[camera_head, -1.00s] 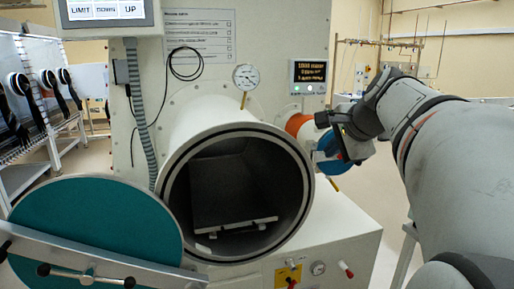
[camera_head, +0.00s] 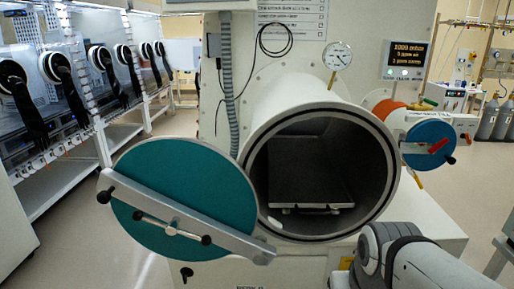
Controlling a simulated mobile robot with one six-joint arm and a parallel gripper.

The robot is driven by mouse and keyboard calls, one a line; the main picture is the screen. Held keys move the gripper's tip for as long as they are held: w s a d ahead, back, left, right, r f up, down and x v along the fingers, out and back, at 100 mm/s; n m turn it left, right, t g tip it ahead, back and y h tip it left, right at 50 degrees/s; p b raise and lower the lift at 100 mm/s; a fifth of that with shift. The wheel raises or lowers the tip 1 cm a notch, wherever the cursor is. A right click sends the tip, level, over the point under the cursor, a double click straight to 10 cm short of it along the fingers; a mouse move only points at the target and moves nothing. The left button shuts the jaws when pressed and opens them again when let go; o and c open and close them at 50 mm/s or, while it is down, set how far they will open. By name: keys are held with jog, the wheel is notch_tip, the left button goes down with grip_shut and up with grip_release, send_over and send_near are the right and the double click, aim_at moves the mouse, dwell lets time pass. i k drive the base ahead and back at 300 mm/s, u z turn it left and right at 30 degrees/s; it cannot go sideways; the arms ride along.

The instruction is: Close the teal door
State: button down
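The teal door (camera_head: 187,180) is a round disc standing open to the left of the large chamber's mouth. A grey bar (camera_head: 180,215) with a handle and black knobs crosses its face diagonally. The chamber (camera_head: 322,175) is a white cylinder with a dark, open interior and a flat tray (camera_head: 312,185) inside. My arm shows at the bottom right, below and right of the chamber mouth and apart from the door. My gripper's fingers are not visible in this view.
A gauge (camera_head: 337,56) and a display (camera_head: 405,58) are above. Glovebox gloves (camera_head: 62,80) line the left. Floor is clear at left.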

aim_at(192, 180)
jog(key=z, duration=0.9)
jog(key=k, duration=1.2)
jog(key=u, duration=1.05)
jog(key=i, duration=1)
jog(key=u, duration=0.05)
